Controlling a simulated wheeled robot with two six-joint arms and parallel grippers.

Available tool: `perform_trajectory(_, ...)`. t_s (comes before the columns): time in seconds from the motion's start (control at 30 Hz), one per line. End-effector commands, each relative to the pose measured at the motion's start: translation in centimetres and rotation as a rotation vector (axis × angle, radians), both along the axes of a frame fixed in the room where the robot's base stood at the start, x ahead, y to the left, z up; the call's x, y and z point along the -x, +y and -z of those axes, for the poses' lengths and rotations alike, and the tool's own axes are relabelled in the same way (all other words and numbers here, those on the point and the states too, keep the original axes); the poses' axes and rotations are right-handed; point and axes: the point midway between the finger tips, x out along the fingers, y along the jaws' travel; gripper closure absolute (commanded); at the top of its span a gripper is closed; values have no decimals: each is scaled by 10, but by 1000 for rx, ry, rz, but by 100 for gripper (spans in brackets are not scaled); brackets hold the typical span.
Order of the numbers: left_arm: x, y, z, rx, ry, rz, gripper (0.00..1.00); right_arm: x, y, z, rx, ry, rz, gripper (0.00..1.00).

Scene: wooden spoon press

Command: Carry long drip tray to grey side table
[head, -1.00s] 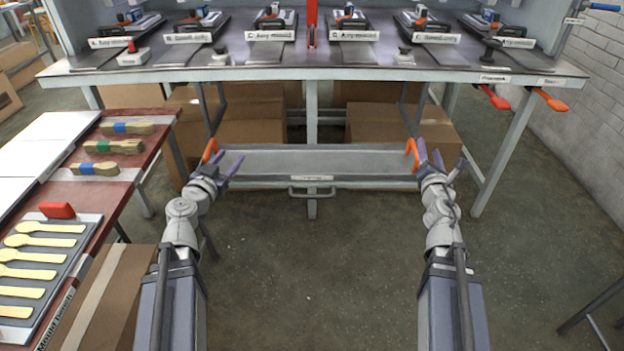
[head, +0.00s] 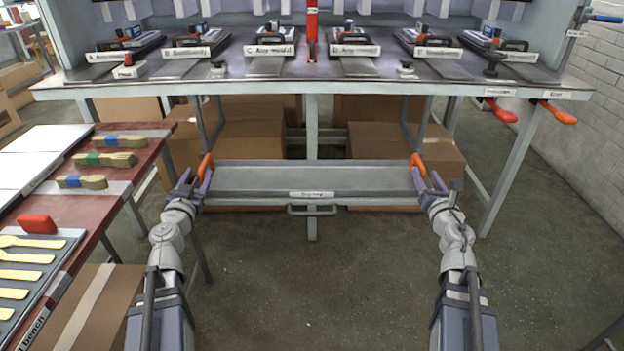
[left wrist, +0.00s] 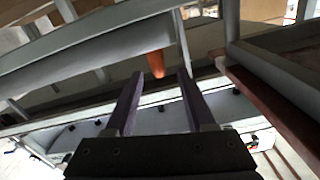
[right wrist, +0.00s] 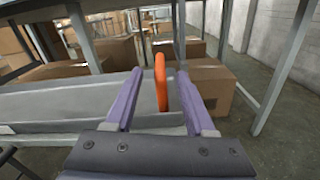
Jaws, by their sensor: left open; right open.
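The long drip tray (head: 311,180) is a long grey trough lying level under the press bench, with an upright orange handle at each end and a small label on its front. My left gripper (head: 194,180) is open at the left orange handle (head: 207,166). In the left wrist view that handle (left wrist: 156,63) shows between the open fingers. My right gripper (head: 427,178) is open at the right orange handle (head: 416,163). In the right wrist view that handle (right wrist: 161,82) stands between the open fingers. I cannot make out the grey side table for certain.
The press bench (head: 312,88), with several labelled moulds, stands above and behind the tray. Cardboard boxes (head: 400,148) stand behind the tray. The floor (head: 310,290) in front is clear.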

Motion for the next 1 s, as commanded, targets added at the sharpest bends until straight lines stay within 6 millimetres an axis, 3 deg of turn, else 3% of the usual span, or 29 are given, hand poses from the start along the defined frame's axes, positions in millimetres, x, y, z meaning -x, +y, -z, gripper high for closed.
perform_trajectory(0.4,-60,0,0,0,1,1,45,-60,0,0,-1,0,-1,45)
perform_trajectory(0.77,-67,0,0,0,1,0,45,-67,0,0,-1,0,0,45)
perform_trajectory(1.0,-67,0,0,0,1,0,70,-67,0,0,-1,0,0,70)
